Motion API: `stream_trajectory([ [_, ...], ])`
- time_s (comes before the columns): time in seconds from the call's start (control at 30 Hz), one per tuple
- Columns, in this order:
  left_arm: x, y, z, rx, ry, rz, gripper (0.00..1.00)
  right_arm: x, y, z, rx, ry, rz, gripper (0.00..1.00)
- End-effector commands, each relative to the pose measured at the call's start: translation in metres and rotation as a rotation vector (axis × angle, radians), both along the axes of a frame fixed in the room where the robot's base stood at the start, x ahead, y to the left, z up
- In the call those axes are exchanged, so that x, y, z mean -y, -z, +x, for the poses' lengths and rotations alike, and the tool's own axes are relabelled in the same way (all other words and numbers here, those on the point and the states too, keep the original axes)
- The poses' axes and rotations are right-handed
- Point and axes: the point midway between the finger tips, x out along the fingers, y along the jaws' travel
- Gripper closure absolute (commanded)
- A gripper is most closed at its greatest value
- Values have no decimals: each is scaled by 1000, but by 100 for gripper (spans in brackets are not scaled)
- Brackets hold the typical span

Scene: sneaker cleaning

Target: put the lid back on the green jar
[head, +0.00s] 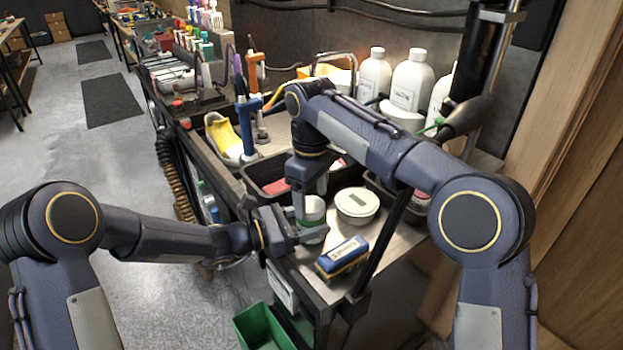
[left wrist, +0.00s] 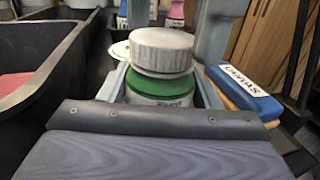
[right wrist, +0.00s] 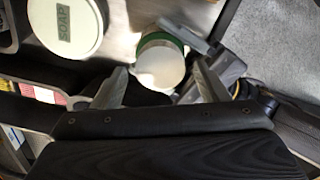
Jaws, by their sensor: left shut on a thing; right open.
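The green jar (head: 312,232) stands upright near the cart's front corner. My left gripper (head: 300,230) is shut around its body; its fingers flank the jar in the left wrist view. There the jar's green upper part (left wrist: 160,87) shows below the pale grey round lid (left wrist: 163,50). The lid rests on top of the jar; I cannot tell whether it is fully seated. My right gripper (head: 311,190) is open just above the jar. In the right wrist view the lid (right wrist: 160,67) lies beyond and between the open fingers (right wrist: 160,90), and no contact shows.
A white round tub (head: 357,206) stands right of the jar. A blue brush (head: 342,256) lies at the cart's front edge. A black tray (head: 270,177) is behind. White bottles (head: 412,82) stand at the back right. Little free cart top surrounds the jar.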

Motion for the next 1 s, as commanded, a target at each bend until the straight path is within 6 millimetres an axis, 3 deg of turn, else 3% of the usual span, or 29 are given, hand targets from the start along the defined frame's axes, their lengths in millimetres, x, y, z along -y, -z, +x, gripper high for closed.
stream_trajectory([
  [0.17, 0, 0, 0, 0, 0, 0, 100, 0, 11, 0, -1, 0, 0, 33],
  [0.47, 0, 0, 0, 0, 0, 0, 100, 0, 12, 0, 0, 0, 0, 34],
  [0.8, 0, 0, 0, 0, 0, 0, 100, 0, 12, 0, 0, 0, 0, 78],
  [1.0, 0, 0, 0, -1, 0, 0, 100, 0, 12, 0, 0, 4, 0, 79],
])
